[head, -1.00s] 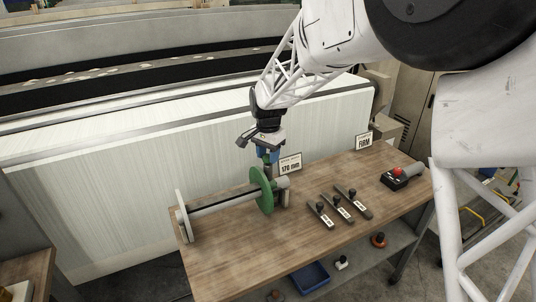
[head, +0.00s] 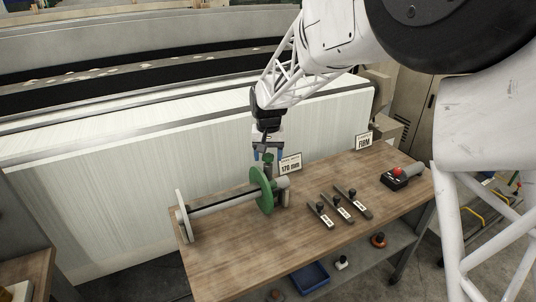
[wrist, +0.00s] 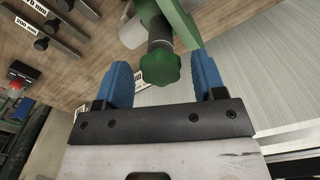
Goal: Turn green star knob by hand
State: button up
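The green star knob (wrist: 160,67) sits on a dark threaded stem beside a green disc (head: 262,190) on a roller fixture. In the head view the knob (head: 268,157) shows small, just below my gripper (head: 267,150). My gripper points down at the knob. In the wrist view my gripper (wrist: 161,62) is open, with its two blue fingers apart on either side of the knob. A gap shows between the knob and each finger. The far side of the knob and most of its stem are hidden in the head view.
The fixture's shaft (head: 222,201) lies along the left of the wooden table (head: 240,250). A "170 mm" sign (head: 290,165) stands close by. Several labelled gauge bars (head: 343,208) and a red-button box (head: 398,175) lie to the right. The white loom (head: 120,165) is behind.

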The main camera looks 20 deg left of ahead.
jog(key=shift+r, duration=0.1)
jog(key=shift+r, duration=2.95)
notch_tip(320, 180, up, 8)
jog(key=shift+f, duration=0.1)
